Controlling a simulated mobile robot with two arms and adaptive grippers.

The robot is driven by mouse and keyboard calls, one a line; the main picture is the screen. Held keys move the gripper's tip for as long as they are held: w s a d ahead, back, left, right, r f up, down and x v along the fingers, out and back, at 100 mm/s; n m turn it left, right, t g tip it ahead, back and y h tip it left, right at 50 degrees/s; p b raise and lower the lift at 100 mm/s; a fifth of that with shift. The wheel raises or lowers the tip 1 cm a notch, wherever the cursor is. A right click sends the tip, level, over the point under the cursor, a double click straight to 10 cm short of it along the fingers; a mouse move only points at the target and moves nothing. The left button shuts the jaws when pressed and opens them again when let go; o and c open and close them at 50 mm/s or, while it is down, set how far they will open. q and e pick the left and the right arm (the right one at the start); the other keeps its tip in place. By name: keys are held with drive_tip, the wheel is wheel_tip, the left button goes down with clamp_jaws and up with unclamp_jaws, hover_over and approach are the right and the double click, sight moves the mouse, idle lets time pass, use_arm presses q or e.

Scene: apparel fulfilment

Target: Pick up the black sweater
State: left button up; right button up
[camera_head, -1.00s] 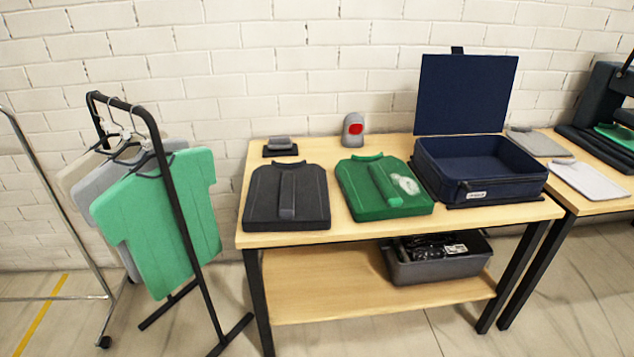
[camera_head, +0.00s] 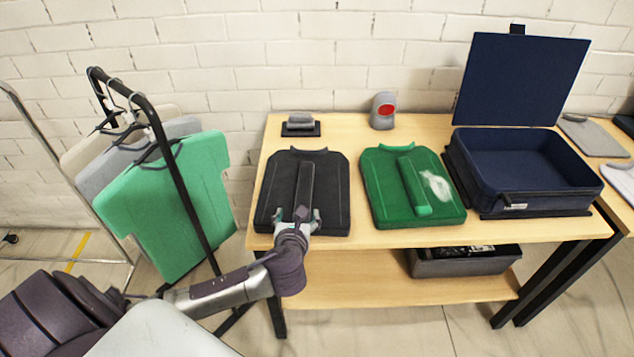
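The black sweater (camera_head: 330,183) lies folded flat on the left part of the wooden table, with a raised strip along its middle. My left gripper (camera_head: 298,216) is over the sweater's front edge, at the near end of the strip. Its two fingers are spread, one on each side of the strip. I cannot tell whether they touch it. My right gripper is not in view.
A green folded sweater (camera_head: 385,195) lies just right of the black one. An open navy case (camera_head: 520,205) stands further right. A small grey device (camera_head: 383,110) and a dark block (camera_head: 300,125) sit behind. A clothes rack (camera_head: 178,180) stands left.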

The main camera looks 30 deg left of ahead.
use_arm(q)
approach(304, 193)
drive_tip(key=x, duration=0.2)
drive_tip(key=shift+w+a+f, duration=0.15)
drive_tip(key=shift+a+f, duration=0.05)
drive_tip(key=shift+a, duration=0.15)
drive_tip(key=shift+x, duration=2.7)
drive_tip(key=shift+d, duration=0.25)
clamp_jaws()
